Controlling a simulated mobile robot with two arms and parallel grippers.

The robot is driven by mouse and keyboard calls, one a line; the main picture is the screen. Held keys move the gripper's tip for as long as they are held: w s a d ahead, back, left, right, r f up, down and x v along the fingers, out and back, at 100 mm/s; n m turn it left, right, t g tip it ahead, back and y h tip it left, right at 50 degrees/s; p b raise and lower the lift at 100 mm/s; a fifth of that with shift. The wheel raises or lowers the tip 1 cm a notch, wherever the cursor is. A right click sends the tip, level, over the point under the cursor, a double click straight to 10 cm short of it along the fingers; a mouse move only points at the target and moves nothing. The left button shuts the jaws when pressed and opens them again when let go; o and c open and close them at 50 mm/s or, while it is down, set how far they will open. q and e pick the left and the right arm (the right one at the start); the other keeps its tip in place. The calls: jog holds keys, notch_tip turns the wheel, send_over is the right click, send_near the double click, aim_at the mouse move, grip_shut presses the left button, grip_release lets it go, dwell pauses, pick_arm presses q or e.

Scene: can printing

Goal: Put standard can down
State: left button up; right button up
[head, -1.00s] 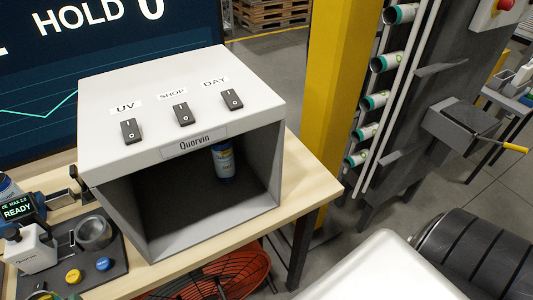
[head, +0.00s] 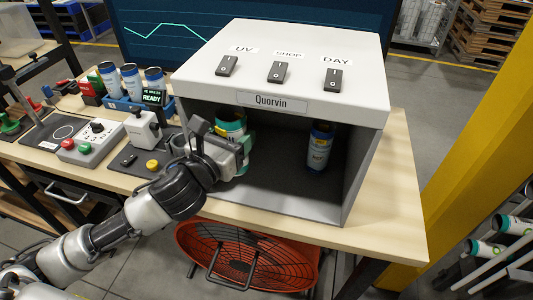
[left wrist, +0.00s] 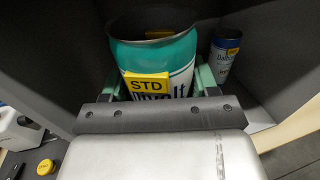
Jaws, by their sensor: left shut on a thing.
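The standard can (head: 231,126), teal and white with a yellow STD label, is at the left side of the open grey Quorvin booth (head: 366,165). My left gripper (head: 243,151) reaches into the booth from the front left and is shut on this can. In the left wrist view the can (left wrist: 155,58) stands between the two teal finger pads, open top up, label facing my wrist. Its base is hidden behind my gripper, so I cannot tell whether it touches the booth floor. My right gripper is not in view.
A blue can (head: 320,148) stands at the right inside the booth, apart from the held can; it also shows in the left wrist view (left wrist: 224,55). Booth floor between them is clear. Left of the booth are a READY device (head: 152,97) and a blue rack of cans (head: 130,104).

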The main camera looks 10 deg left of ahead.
pick_arm(q)
jog(key=shift+w+d+f, duration=0.2)
jog(key=shift+w+f, duration=2.25)
jog(key=shift+f, duration=0.05)
jog(key=shift+w+d+f, duration=0.15)
jog(key=shift+w+f, duration=2.25)
jog(key=shift+f, duration=0.05)
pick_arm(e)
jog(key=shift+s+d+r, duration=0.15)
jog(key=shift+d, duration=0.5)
pick_arm(q)
jog(key=o, duration=0.4)
jog(key=shift+f, duration=0.15)
jog(key=o, duration=0.5)
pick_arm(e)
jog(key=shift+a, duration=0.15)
pick_arm(q)
jog(key=shift+s+r, duration=0.1)
jog(key=shift+r, duration=0.1)
